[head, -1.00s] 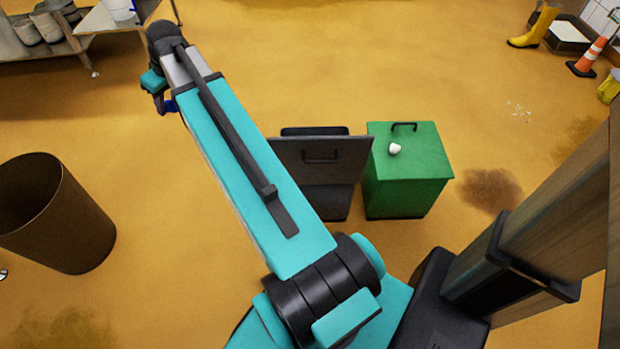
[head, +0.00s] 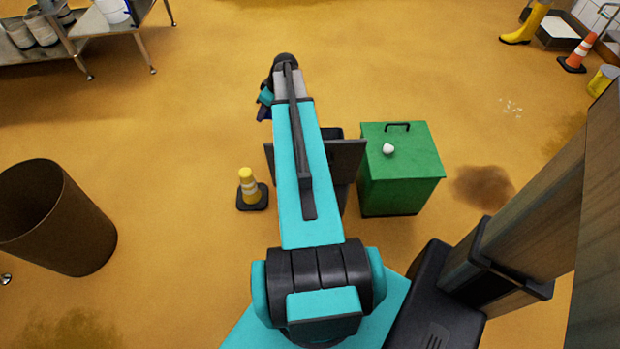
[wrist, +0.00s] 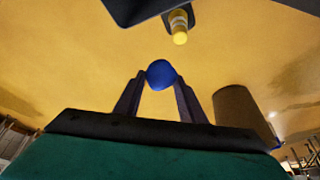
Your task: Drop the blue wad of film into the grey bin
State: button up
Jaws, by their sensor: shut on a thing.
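The blue wad of film (wrist: 161,74) is pinched between the two fingertips of my gripper (wrist: 160,80) in the wrist view, held in the air with floor behind it. In the head view my gripper (head: 264,105) is at the far end of my arm, beyond and to the left of the grey bin; the wad cannot be made out there. The grey bin (head: 346,160) stands mostly hidden behind my arm. Its panel-like lid looks raised on the near side, and its opening is hidden.
A green bin (head: 400,185) with a white lump (head: 388,149) on its lid stands against the grey bin's right. A brown bin (head: 58,220) stands far left. Floor beyond the bins is clear.

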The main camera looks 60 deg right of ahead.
jog(key=s+d+f+p, duration=0.1)
jog(key=s+d+f, duration=0.4)
jog(key=s, duration=0.2)
jog(key=s+d+f+p, duration=0.1)
jog(key=s+d+f, duration=0.3)
jog(key=s, duration=0.3)
jog(key=shift+s+d+f, duration=0.2)
jog(key=shift+d+f, duration=0.15)
jog(key=shift+d, duration=0.2)
jog(key=shift+f, duration=0.1)
jog(key=shift+f+b, duration=0.7)
jog(key=shift+f, duration=2.2)
jog(key=o, duration=1.1)
jog(key=shift+r, duration=0.15)
